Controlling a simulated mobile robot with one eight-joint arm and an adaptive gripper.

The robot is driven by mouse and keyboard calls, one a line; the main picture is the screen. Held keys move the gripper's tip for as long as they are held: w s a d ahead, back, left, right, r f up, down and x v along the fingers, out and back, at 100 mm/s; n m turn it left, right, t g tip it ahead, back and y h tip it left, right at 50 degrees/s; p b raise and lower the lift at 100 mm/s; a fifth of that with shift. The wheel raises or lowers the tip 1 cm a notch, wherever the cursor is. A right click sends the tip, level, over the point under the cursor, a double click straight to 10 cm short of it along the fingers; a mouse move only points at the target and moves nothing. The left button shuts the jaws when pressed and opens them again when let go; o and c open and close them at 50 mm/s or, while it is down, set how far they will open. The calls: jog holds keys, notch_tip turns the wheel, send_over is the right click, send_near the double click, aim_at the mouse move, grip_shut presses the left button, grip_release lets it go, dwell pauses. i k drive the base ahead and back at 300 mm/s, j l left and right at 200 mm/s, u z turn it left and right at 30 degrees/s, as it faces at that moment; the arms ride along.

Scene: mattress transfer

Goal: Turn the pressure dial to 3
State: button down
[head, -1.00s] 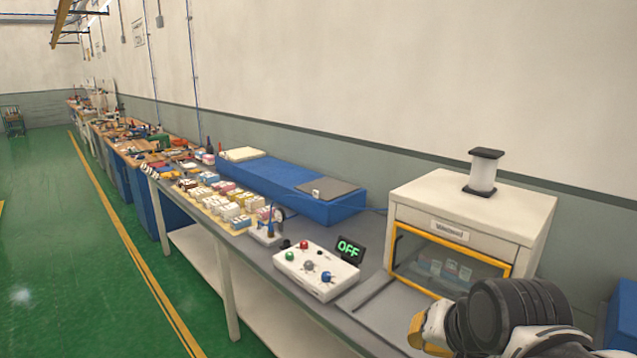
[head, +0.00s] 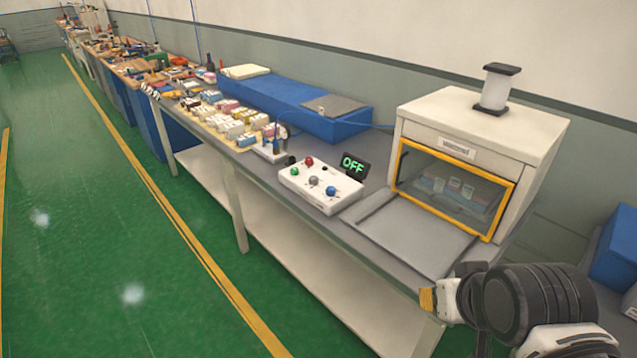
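A white control box (head: 318,187) sits on the long grey workbench, left of the white chamber. It carries green (head: 295,171), red (head: 309,162), grey (head: 313,181) and blue (head: 331,190) knobs or buttons. I cannot tell which is the pressure dial, and no scale can be read. My arm shows at the lower right, with a yellow-tipped end (head: 428,299) near the bench's front edge, apart from the control box. I cannot make out the fingers there.
A white chamber (head: 480,125) with a yellow-framed window and a grey plate (head: 415,232) before it stands right of the box. A blue mattress-like block (head: 290,105) and several small boxes (head: 226,118) lie farther left. The green floor (head: 110,240) before the bench is clear.

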aim_at(330, 192)
jog(key=i+j+z, duration=0.15)
jog(key=i, duration=0.25)
jog(key=i+j+z, duration=0.15)
jog(key=i+j, duration=0.2)
